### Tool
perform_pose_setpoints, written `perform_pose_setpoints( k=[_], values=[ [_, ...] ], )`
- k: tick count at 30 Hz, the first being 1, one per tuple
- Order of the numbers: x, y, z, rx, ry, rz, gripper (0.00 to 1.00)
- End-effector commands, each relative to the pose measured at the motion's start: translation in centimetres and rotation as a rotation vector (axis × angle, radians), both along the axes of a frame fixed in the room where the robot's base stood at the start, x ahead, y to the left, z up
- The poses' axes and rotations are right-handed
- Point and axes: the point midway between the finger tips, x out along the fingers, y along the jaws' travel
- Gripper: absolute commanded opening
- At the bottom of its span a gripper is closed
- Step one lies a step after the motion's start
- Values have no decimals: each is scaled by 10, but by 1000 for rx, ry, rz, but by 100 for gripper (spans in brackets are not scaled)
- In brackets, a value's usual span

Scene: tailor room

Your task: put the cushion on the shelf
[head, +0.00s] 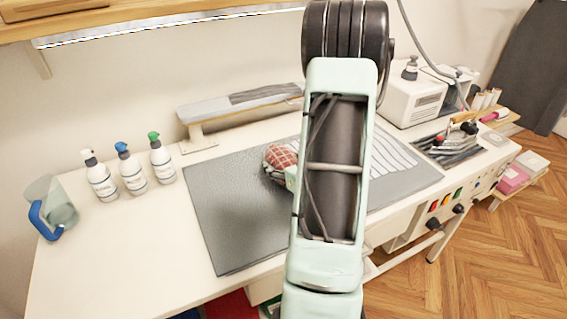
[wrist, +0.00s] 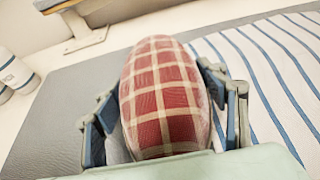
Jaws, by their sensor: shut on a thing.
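The cushion (wrist: 160,95) is a rounded, red and cream checked pad. In the wrist view it sits between the two blue-grey fingers of my gripper (wrist: 165,118), which is shut on it. In the head view the cushion (head: 279,160) shows over the grey mat, just left of my arm, which hides most of my gripper and part of the cushion. I cannot tell whether the cushion touches the mat. A wooden shelf (head: 140,17) runs along the wall at the top left of the head view, with a light strip under its front edge.
A grey mat (head: 225,225) covers the middle of the white table (head: 100,270). Several spray bottles (head: 131,170) and a clear jug (head: 52,208) stand at left. A sleeve board (head: 240,103) stands behind the mat.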

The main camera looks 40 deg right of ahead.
Motion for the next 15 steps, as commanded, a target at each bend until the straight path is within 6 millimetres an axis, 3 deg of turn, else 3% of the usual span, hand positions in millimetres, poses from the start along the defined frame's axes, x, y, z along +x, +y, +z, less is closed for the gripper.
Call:
perform_pose_setpoints(
  k=[2,3,8,15],
  values=[
    [1,0,-2,-2,-3,0,24],
    [0,0,-4,0,1,0,67],
    [0,0,-3,0,1,0,84],
    [0,0,-2,0,1,0,84]
  ],
)
